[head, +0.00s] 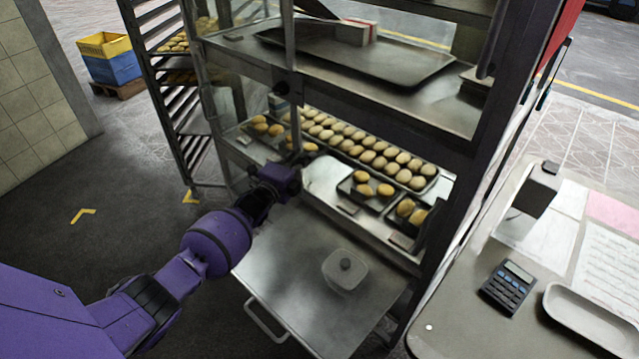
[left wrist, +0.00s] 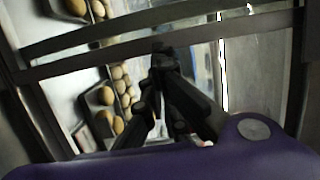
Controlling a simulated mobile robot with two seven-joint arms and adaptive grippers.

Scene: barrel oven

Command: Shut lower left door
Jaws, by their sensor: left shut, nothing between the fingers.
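The metal-framed cabinet (head: 455,130) stands at the centre of the head view, with shelves of rolls inside. A framed glass panel with a slim handle (head: 207,101) is on its left side; I cannot tell for sure that this is the lower left door, or how far it stands open. My left gripper (head: 297,160) is at the cabinet's front, just below an upright metal bar (head: 290,75). In the left wrist view its dark fingers (left wrist: 163,52) are together and empty, close to a metal bar (left wrist: 150,58). Contact is unclear. My right gripper is out of view.
A steel surface (head: 270,265) with a lidded container (head: 345,270) juts out below the shelves. A counter with a calculator (head: 510,287) and a tray (head: 590,325) is at right. A rack (head: 165,90) stands at left.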

